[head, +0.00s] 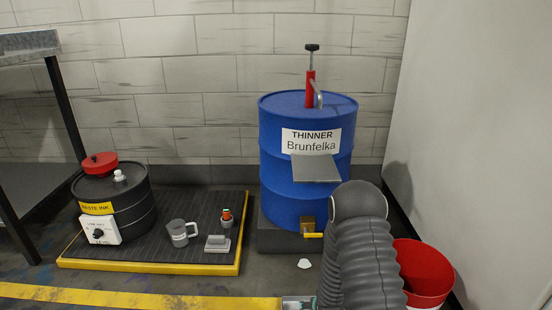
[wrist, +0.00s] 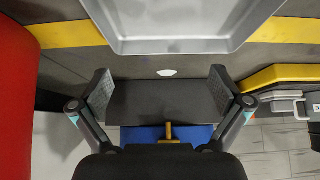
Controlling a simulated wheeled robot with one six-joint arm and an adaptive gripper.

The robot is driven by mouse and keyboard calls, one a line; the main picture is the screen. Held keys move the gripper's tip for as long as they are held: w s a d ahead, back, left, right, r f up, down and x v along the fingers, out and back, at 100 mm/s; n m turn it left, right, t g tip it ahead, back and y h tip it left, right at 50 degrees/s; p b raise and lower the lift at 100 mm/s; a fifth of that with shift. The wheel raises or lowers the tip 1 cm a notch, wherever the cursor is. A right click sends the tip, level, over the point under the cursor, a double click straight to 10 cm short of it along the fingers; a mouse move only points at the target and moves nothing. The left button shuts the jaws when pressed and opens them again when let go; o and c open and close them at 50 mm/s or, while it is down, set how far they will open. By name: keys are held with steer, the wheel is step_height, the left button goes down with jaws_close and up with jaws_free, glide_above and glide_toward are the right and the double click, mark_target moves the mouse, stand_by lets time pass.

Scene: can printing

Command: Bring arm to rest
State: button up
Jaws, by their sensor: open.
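My gripper (wrist: 162,92) is open in the wrist view, its two fingers spread wide with nothing between the pads. The dark plinth of the drum shows beyond and between the fingers. My grey ribbed arm rises at the lower right of the head view, in front of the blue thinner drum (head: 280,150), and the gripper cannot be made out there. The drum's brass tap (wrist: 168,133) shows just below the gripper in the wrist view, and in the head view the tap (head: 307,228) is left of my arm.
A red bucket (head: 425,270) stands right of my arm and fills the left edge of the wrist view (wrist: 15,90). A grey tray (wrist: 180,46) crosses the wrist view's top.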

steer(key=s+r+p, duration=0.3)
steer(key=s+r, duration=0.7)
steer(key=r, duration=0.9)
steer(key=s+r+g+p, duration=0.1)
steer(key=s+r+p, duration=0.2)
steer(key=s+r, duration=0.7)
steer(key=s+d+r+p, duration=0.1)
steer(key=s+r+p, duration=0.3)
steer(key=r, duration=2.4)
steer(key=s, duration=0.6)
steer(key=shift+s, duration=0.35)
